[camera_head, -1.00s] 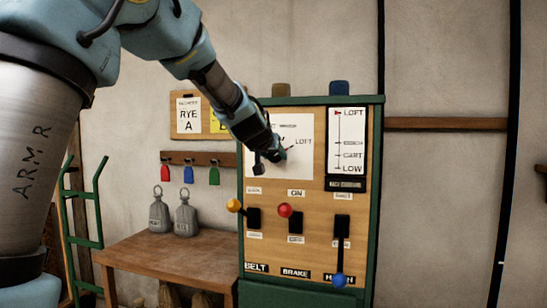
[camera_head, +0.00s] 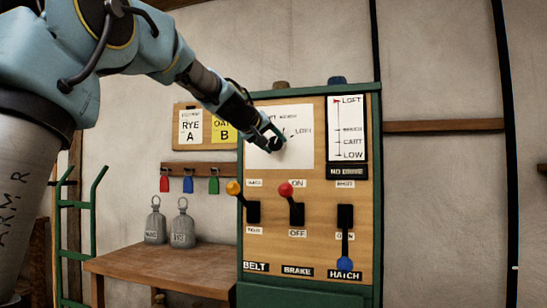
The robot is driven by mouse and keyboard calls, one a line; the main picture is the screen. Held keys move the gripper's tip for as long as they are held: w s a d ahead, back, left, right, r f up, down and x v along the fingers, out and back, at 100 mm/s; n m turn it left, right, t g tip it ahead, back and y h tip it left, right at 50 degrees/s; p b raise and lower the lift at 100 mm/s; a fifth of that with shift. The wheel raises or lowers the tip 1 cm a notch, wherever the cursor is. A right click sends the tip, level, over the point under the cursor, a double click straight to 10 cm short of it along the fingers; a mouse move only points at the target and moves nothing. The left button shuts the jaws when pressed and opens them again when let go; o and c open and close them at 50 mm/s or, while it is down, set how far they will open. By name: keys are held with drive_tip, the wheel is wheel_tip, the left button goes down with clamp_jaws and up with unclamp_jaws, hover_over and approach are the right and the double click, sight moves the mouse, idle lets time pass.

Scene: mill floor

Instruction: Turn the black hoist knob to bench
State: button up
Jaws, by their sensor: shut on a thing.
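The black hoist knob (camera_head: 276,144) sits on a white dial plate (camera_head: 299,158) at the upper left of the control panel. LOFT is readable to the right of the knob; the other dial words are too small or covered. My gripper (camera_head: 275,139) reaches in from the upper left and is shut on the knob. Its fingers hide part of the knob, so where its pointer stands cannot be told.
Below the dial are a yellow-knobbed belt lever (camera_head: 234,188), a red-knobbed brake lever (camera_head: 286,190) and a blue-knobbed hatch lever (camera_head: 345,264). A height scale (camera_head: 347,128) is at right. A wooden bench (camera_head: 165,270) with two weights stands left.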

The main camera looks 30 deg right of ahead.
drive_tip(key=shift+f+n+b, duration=0.15)
drive_tip(key=shift+n+b, duration=0.25)
drive_tip(key=shift+b, duration=0.15)
drive_tip(key=o, duration=1.4)
drive_tip(key=shift+c, duration=0.2)
drive_tip(key=b+v, duration=0.2)
drive_tip(key=v, duration=0.9)
drive_tip(key=shift+w, duration=0.2)
drive_tip(key=shift+a, duration=0.1)
